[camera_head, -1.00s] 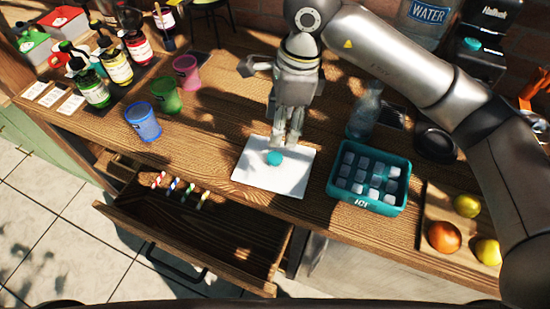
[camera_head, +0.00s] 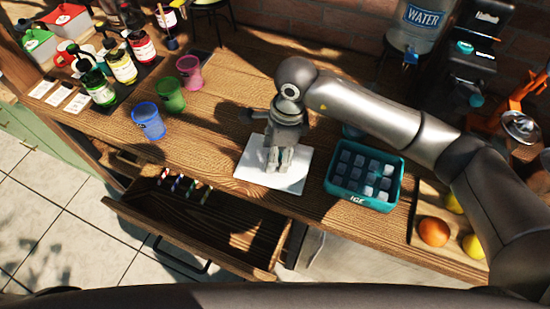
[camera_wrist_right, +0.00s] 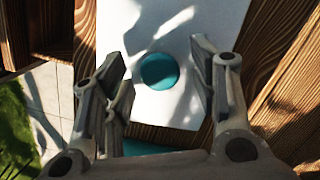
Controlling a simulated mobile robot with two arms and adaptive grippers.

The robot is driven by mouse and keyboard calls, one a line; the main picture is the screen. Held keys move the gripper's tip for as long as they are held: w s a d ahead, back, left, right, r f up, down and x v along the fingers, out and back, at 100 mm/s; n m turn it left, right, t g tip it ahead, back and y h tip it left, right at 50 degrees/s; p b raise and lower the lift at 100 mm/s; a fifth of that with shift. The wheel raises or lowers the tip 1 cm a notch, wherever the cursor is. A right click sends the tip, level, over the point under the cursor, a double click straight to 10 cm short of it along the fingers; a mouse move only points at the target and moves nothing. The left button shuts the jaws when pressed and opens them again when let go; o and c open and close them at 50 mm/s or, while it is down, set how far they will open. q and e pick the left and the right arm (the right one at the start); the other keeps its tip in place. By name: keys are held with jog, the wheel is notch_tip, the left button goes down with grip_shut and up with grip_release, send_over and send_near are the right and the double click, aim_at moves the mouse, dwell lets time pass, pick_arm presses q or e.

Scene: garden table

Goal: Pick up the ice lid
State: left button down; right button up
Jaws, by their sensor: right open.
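The ice lid (camera_head: 295,178) is a white square plate lying flat on the wooden counter, left of the teal ice box (camera_head: 362,202). Its round teal knob (camera_wrist_right: 160,71) shows in the right wrist view. My right gripper (camera_head: 279,166) points down over the lid and hides the knob in the head view. In the wrist view its fingers are open, one on each side of the knob; I cannot tell whether they touch the lid. The ice box is open, with several ice cubes inside. My left gripper is not in view.
An open drawer (camera_head: 205,222) with several striped items juts out below the counter. Blue (camera_head: 148,122), green (camera_head: 170,93) and pink (camera_head: 190,73) cups stand left. Fruit (camera_head: 434,231) lies on a board at right. A water dispenser (camera_head: 424,22) stands behind.

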jog(key=c, duration=1.1)
jog(key=shift+r, duration=0.2)
